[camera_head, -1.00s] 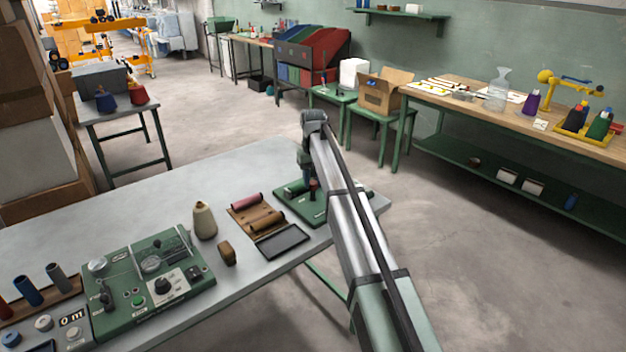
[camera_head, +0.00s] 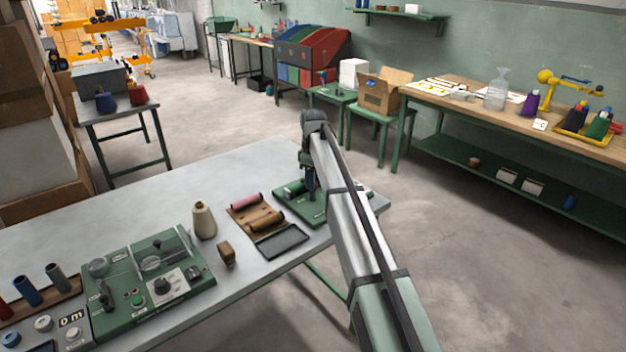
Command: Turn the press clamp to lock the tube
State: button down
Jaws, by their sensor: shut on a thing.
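A green base plate (camera_head: 290,191) lies at the right end of the grey table. It appears to carry the press clamp. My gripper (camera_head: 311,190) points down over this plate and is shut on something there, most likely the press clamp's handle. The fingers and my arm cover the clamp, so its turn angle cannot be read. I cannot make out the tube in the clamp.
Left of the plate are a brown tray (camera_head: 240,224) with rolls, a black-rimmed tray (camera_head: 281,241), a beige cone (camera_head: 203,221), a brown block (camera_head: 226,254) and a green control panel (camera_head: 130,322). The table (camera_head: 120,220) is bare behind them.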

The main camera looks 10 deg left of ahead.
jog(key=shift+n, duration=0.7)
jog(key=c, duration=0.8)
grip_release()
jog(key=shift+o, duration=0.2)
notch_tip(320, 180, up, 14)
jog(key=shift+f, duration=0.15)
